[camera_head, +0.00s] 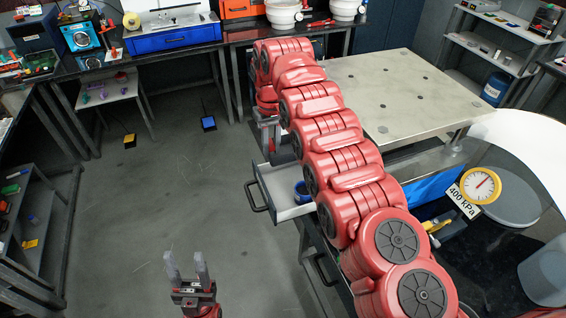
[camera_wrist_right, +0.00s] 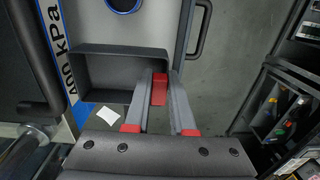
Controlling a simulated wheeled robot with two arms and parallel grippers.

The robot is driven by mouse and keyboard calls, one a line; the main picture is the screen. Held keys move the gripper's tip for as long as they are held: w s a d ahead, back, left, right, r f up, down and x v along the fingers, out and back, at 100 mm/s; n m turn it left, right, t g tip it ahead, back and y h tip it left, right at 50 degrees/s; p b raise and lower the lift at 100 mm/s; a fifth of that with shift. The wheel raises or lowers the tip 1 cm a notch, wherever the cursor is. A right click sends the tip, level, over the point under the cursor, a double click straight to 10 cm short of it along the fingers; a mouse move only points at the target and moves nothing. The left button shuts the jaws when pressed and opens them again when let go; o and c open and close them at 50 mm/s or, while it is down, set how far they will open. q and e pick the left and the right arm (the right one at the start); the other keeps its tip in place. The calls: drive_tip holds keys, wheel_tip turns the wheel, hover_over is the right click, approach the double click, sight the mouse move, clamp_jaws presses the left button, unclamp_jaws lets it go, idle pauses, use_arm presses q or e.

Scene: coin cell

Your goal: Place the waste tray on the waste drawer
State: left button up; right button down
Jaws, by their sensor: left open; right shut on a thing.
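The waste tray (camera_wrist_right: 110,50) is a dark, shallow rectangular box with a red grip tab. My right gripper (camera_wrist_right: 160,88) is shut on that red tab at the tray's side. In the head view my right arm hides most of the tray. The waste drawer (camera_head: 267,189) is pulled out, light grey inside with a dark handle, below and beside the right arm. In the wrist view the drawer (camera_wrist_right: 155,27) lies beyond the tray. I cannot tell whether tray and drawer touch. My left gripper (camera_head: 187,266) is open and empty above the floor.
A blue round item (camera_head: 302,191) sits in the drawer; its blue ring (camera_wrist_right: 122,4) shows at the wrist view's top edge. A pale metal table (camera_head: 400,85) stands behind the right arm. A pressure gauge (camera_head: 481,186) is at right. The floor at left is mostly clear.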

sight(272, 163)
drive_tip(key=shift+s+d+f, duration=0.15)
drive_tip(key=shift+f, duration=0.2)
drive_tip(key=f+p, duration=0.1)
drive_tip(key=f, duration=0.1)
drive_tip(key=f+p, duration=0.1)
drive_tip(key=f, duration=0.2)
drive_tip(key=shift+s+a+f, duration=0.15)
drive_tip(key=shift+a, duration=0.05)
wheel_tip(272, 163, down, 3)
drive_tip(key=shift+s+f+p, duration=0.1)
drive_tip(key=shift+s+p, duration=0.05)
drive_tip(key=shift+p, duration=0.35)
drive_tip(key=shift+f, duration=0.1)
drive_tip(key=shift+f+b, duration=0.15)
drive_tip(key=shift+b, duration=0.15)
drive_tip(key=c, duration=0.8)
unclamp_jaws()
drive_tip(key=shift+o, duration=0.2)
